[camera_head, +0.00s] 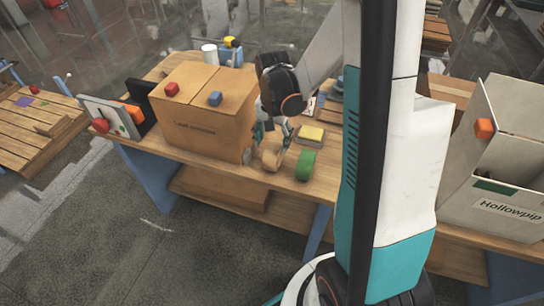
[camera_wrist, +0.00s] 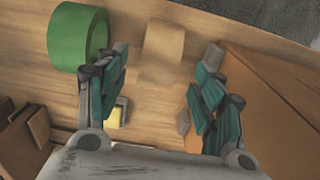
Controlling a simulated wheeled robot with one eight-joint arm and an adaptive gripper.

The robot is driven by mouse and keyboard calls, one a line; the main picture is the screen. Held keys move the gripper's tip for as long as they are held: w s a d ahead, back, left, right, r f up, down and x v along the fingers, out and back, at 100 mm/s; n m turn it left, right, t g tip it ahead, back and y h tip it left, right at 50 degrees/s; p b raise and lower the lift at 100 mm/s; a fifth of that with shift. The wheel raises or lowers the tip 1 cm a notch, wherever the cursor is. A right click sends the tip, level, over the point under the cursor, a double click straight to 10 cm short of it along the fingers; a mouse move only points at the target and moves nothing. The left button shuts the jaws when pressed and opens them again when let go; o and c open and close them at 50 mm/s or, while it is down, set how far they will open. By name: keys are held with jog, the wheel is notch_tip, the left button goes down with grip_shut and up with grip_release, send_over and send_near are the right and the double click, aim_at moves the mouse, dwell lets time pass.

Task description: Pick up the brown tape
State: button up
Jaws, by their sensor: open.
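The brown tape (camera_head: 272,156) is a tan roll on the wooden table, between the cardboard box and the green tape. In the wrist view the brown tape (camera_wrist: 163,52) lies ahead of and between the fingertips of my gripper (camera_wrist: 166,58), with bare table on either side of it. My gripper (camera_head: 274,137) is open and empty, and in the head view it is just behind and above the roll. I cannot tell the exact height of the fingers over the table.
The green tape (camera_head: 306,165) stands close on the right; it also shows near the left finger in the wrist view (camera_wrist: 78,40). A large cardboard box (camera_head: 200,130) stands close on the left. A yellow-topped sponge-like block (camera_head: 311,134) lies behind. The table's front edge is near.

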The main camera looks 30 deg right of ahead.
aim_at(273, 147)
notch_tip(273, 147, down, 4)
jog(key=shift+b, duration=0.5)
jog(key=f+b, duration=0.1)
jog(key=f, duration=0.2)
jog(key=f+b, duration=0.1)
jog(key=f, duration=0.1)
jog(key=shift+w+d+f+b, duration=0.1)
jog(key=shift+w+d+b, duration=0.1)
jog(key=shift+d+b, duration=0.1)
jog(key=c, duration=1.2)
